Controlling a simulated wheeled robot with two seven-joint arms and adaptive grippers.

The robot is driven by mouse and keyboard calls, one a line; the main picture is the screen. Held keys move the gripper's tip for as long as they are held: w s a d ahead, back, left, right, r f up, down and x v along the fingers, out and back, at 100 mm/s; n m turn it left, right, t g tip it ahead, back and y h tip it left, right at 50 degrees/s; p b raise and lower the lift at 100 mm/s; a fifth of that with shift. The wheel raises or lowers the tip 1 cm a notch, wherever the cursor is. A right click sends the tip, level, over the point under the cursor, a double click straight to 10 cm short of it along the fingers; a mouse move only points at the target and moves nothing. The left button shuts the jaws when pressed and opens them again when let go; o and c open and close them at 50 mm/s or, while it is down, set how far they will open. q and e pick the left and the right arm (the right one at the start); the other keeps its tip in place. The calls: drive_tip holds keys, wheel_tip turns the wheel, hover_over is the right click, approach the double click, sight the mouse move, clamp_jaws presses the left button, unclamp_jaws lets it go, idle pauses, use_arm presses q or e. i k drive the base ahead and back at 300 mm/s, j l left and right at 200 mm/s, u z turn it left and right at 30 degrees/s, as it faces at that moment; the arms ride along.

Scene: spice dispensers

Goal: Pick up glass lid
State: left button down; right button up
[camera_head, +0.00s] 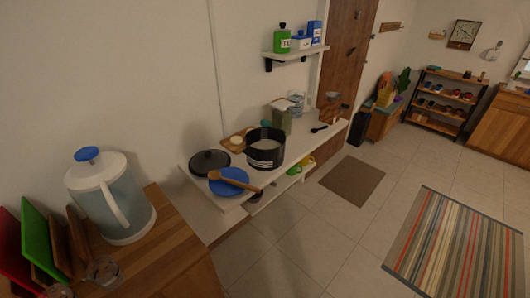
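A dark round pot lid (210,163) with a small knob on top lies at the left end of the white counter. It may be the glass lid, but I cannot tell whether it is glass. A black pot (265,148), open on top with something pale inside, stands to its right. A blue plate (228,182) with a wooden spoon (235,181) across it lies in front of the lid, near the counter's front edge. Neither of my grippers is in view.
A wooden table (165,260) at the front left holds a large clear jug (110,200) and upright cutting boards (38,240). The white counter (238,205) has a lower shelf. A wall shelf (293,53) hangs above. Tiled floor is open to the right, with two mats.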

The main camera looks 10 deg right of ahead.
sight(205, 161)
drive_tip(key=i+l+u, duration=0.2)
drive_tip(key=l, duration=0.2)
drive_tip(key=i+l+u, duration=0.2)
drive_tip(key=l, duration=0.2)
drive_tip(key=i+l+u, duration=0.25)
drive_tip(key=l, duration=0.2)
drive_tip(key=i+l+u, duration=0.2)
drive_tip(key=l, duration=0.25)
drive_tip(key=l+u, duration=0.2)
drive_tip(key=l, duration=0.25)
drive_tip(key=l+u, duration=0.2)
drive_tip(key=l, duration=0.3)
